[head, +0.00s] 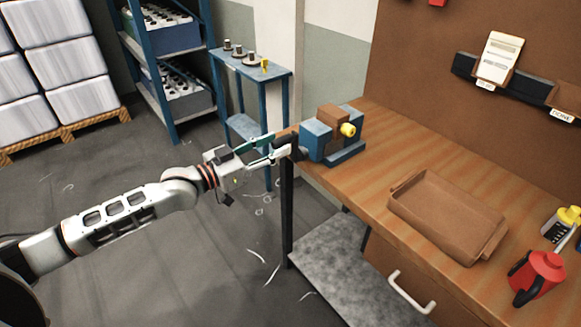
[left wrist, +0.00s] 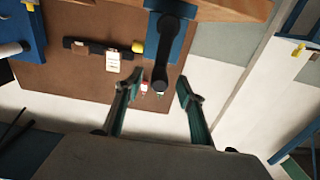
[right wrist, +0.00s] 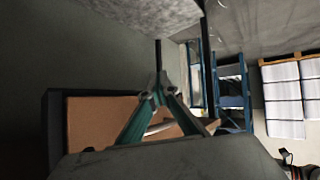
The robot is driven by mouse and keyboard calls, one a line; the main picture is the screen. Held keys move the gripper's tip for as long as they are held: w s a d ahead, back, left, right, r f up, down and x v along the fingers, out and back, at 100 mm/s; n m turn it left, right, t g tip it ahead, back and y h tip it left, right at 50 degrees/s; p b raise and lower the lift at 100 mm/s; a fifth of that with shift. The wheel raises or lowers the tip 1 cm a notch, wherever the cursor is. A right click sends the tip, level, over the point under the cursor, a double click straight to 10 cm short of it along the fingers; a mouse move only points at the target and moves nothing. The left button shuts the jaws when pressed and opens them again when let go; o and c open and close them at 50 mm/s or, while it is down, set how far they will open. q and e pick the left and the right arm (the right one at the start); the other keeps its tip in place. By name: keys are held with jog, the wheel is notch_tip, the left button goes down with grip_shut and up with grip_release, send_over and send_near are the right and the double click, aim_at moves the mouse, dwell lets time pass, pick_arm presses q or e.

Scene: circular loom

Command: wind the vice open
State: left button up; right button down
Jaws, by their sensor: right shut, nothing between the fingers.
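The blue vice (head: 315,141) sits on the near left end of the workbench, with a brown block (head: 333,114) and a yellow round part (head: 348,130) at its jaws. Its black crank (head: 287,147) sticks out to the left, past the bench end. My left gripper (head: 274,150) is at the crank. In the left wrist view, the crank (left wrist: 168,60) hangs with its lower end between the spread fingers (left wrist: 158,86), with a gap visible on each side. My right gripper (right wrist: 158,92) is shut and empty in the right wrist view, outside the head view.
A small blue stand (head: 279,75) with spools is behind the vice. Floor left of the bench is mostly clear.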

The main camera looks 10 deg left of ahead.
pick_arm(q)
jog(key=v, duration=0.7)
